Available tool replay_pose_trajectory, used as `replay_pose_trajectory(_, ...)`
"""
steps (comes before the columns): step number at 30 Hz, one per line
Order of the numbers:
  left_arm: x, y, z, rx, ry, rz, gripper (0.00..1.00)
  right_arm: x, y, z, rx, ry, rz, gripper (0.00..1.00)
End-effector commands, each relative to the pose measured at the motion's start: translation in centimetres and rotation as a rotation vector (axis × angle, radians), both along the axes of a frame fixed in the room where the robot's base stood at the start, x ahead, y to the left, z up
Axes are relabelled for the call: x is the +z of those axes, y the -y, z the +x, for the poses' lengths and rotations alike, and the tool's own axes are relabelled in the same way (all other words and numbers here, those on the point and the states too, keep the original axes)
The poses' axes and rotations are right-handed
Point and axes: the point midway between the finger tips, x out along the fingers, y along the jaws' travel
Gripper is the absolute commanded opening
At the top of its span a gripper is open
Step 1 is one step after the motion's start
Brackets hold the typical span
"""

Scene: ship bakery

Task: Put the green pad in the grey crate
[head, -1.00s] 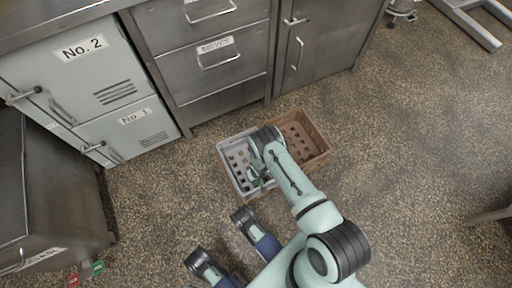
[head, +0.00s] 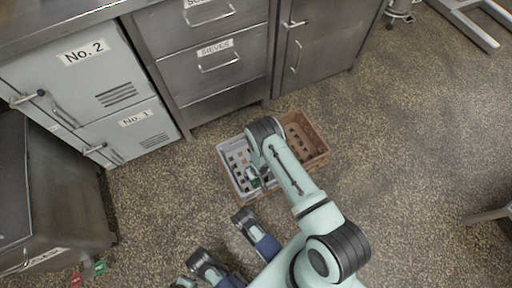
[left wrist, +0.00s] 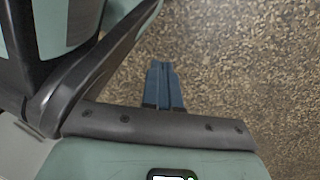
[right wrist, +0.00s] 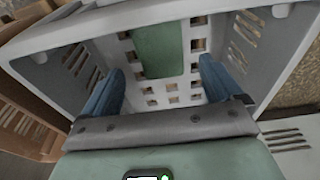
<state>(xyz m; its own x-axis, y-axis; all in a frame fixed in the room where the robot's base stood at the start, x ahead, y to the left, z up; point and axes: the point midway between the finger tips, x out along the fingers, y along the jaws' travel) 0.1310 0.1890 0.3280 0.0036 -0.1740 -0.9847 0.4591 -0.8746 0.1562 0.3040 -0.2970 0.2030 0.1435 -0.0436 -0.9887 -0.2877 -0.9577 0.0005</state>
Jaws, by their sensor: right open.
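The grey crate (head: 226,160) stands on the floor in the head view, and its walls and holed bottom fill much of the right wrist view (right wrist: 120,22). The green pad (right wrist: 158,50) lies inside it against the holed bottom. My right gripper (right wrist: 161,82) is open at the crate, its blue fingers apart on either side, with nothing between them; the pad lies beyond the fingertips. In the head view my right arm covers part of the crate. My left gripper (left wrist: 162,66) is shut and empty above bare floor in the left wrist view.
A brown crate (head: 318,140) stands right beside the grey one. Steel drawers (head: 215,75) and the No. 1 and No. 2 lockers (head: 140,125) stand behind. A steel cabinet (head: 60,200) is at the left. Open floor lies to the right.

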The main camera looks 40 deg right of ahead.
Motion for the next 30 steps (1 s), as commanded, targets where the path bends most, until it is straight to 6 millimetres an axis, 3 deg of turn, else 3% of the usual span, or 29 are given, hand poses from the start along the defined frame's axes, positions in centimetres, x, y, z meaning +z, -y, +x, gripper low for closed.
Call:
replay_pose_trajectory(1, 0.9, 0.1, 0.9, -0.003, 0.032, 0.003, 0.0, 1.7, -0.1, -0.1, 0.0, 0.002, 0.0, 0.93)
replay_pose_trajectory(6, 2.7, 0.4, 3.4, -0.009, 0.114, 0.006, 0.0, 4.7, -0.2, -0.6, 0.002, 0.002, 0.0, 0.93)
replay_pose_trajectory(14, 3.8, 0.7, 5.0, -0.012, 0.167, 0.01, 0.0, 6.8, -0.8, -1.5, -0.009, 0.0, 0.013, 0.93)
replay_pose_trajectory(19, 3.8, 0.7, 5.0, -0.012, 0.168, 0.01, 0.0, 8.7, -4.0, -4.9, -0.067, -0.001, 0.095, 0.93)
replay_pose_trajectory(24, 3.8, 0.7, 5.0, -0.012, 0.168, 0.01, 0.0, 12.4, -8.2, -8.9, -0.121, 0.009, 0.181, 0.93)
replay_pose_trajectory(30, 3.7, 0.7, 5.0, -0.011, 0.167, 0.011, 0.0, 15.7, -11.0, -11.8, -0.143, 0.012, 0.227, 0.93)
